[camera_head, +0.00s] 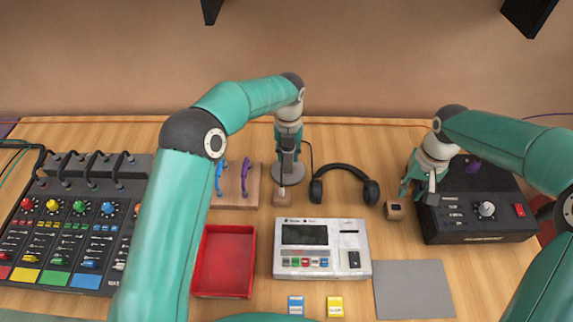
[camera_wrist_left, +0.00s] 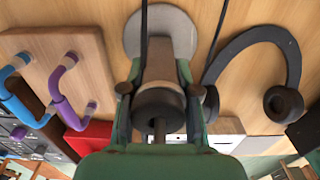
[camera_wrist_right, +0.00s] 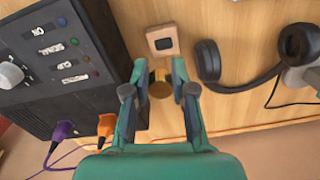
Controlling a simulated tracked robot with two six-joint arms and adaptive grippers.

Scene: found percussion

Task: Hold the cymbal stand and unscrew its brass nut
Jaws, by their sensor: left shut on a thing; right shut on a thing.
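My right gripper (camera_head: 419,190) is well to the right, beside the black box. In the right wrist view it is shut on the round brass nut (camera_wrist_right: 160,87), apart from the stand. The head view hides the nut.
A small wooden block with a dark square recess (camera_head: 394,209) lies close to my right gripper. The black knobbed box (camera_head: 478,222), headphones (camera_head: 345,172), grey round base (camera_head: 291,173), hooked wooden rack (camera_head: 235,200), red tray (camera_head: 249,262) and white machine (camera_head: 318,264) surround the arms.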

